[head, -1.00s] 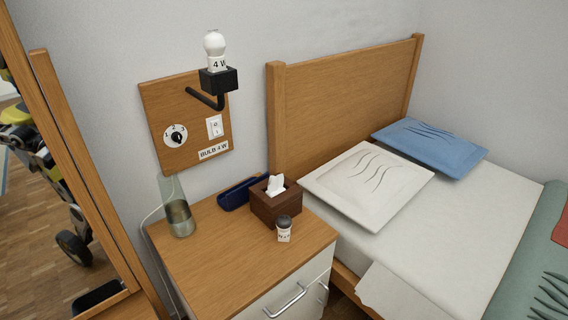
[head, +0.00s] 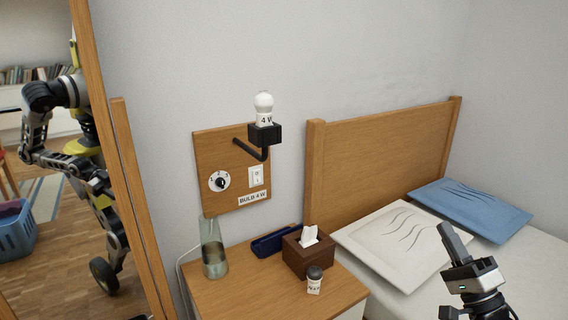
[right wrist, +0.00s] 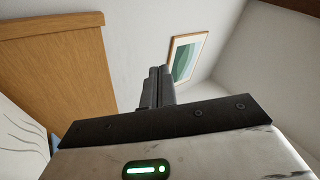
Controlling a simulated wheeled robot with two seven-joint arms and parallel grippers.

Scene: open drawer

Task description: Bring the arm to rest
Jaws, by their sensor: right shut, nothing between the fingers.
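My right gripper (head: 454,243) is raised at the lower right of the head view, in front of the bed and pointing up. Its fingers are together with nothing between them. In the right wrist view the shut fingers (right wrist: 157,88) stand up toward the wall and ceiling, with free air around them. My left gripper is not in the head view directly. A mirror (head: 60,150) at the left reflects part of my body and an arm.
A nightstand (head: 235,296) holds a glass vase (head: 213,250), a blue tray (head: 275,241), a tissue box (head: 308,256) and a small labelled jar (head: 314,281). A wall panel (head: 228,150) carries a bulb lamp (head: 264,105). The bed has a white pillow (head: 385,240) and a blue pillow (head: 470,207).

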